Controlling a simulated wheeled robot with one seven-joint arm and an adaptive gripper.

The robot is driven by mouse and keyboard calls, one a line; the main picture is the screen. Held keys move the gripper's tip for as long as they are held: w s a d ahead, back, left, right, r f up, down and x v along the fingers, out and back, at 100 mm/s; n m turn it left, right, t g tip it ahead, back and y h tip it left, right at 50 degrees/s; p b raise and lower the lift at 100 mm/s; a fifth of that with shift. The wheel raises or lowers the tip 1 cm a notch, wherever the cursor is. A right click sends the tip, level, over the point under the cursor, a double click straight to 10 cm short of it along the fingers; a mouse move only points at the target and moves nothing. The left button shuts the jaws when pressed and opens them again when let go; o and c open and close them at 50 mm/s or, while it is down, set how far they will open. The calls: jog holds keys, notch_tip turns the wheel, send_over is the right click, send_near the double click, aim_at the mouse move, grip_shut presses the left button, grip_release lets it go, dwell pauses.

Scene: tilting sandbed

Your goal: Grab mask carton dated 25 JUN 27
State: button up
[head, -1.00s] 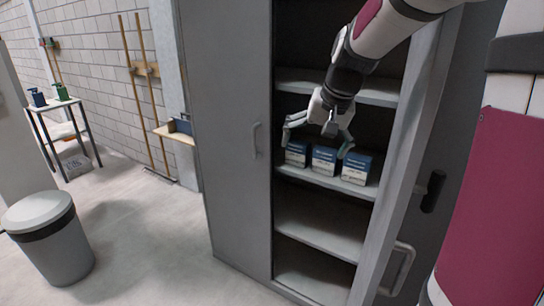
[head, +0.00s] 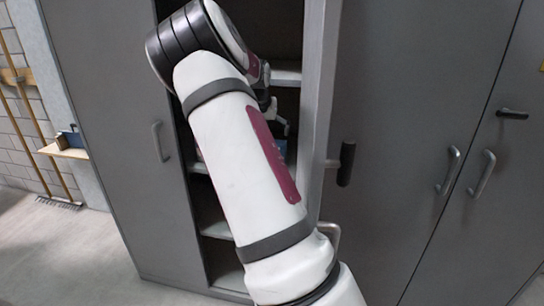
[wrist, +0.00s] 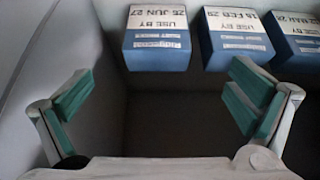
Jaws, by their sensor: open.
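In the wrist view, a blue-and-white mask carton (wrist: 157,40) sits at the top left of centre. Its USE BY label shows JUN 27; the day looks like 25 but is small. A second carton (wrist: 237,42), marked FEB 29, stands to its right, and a third carton (wrist: 295,42) is partly cut off farther right. My gripper (wrist: 163,98) is open and empty, its teal-padded fingers wide apart below the cartons in the picture. The JUN 27 carton lies between the fingers' lines, apart from both. In the head view my arm hides most of the gripper and cartons.
The cartons are inside a grey cabinet (head: 110,110) with shelves (head: 287,78). An open door edge (head: 320,110) stands right of the opening. A pale wall (wrist: 50,75) is close to the left finger. Closed cabinet doors (head: 430,110) are farther right.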

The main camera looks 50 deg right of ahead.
jog(key=shift+d+x, duration=0.15)
jog(key=shift+x, duration=3.15)
jog(key=shift+d+x, duration=0.15)
jog(key=shift+x, duration=3.2)
jog(key=shift+r, duration=0.2)
jog(key=c, duration=1.2)
jog(key=shift+r, duration=0.15)
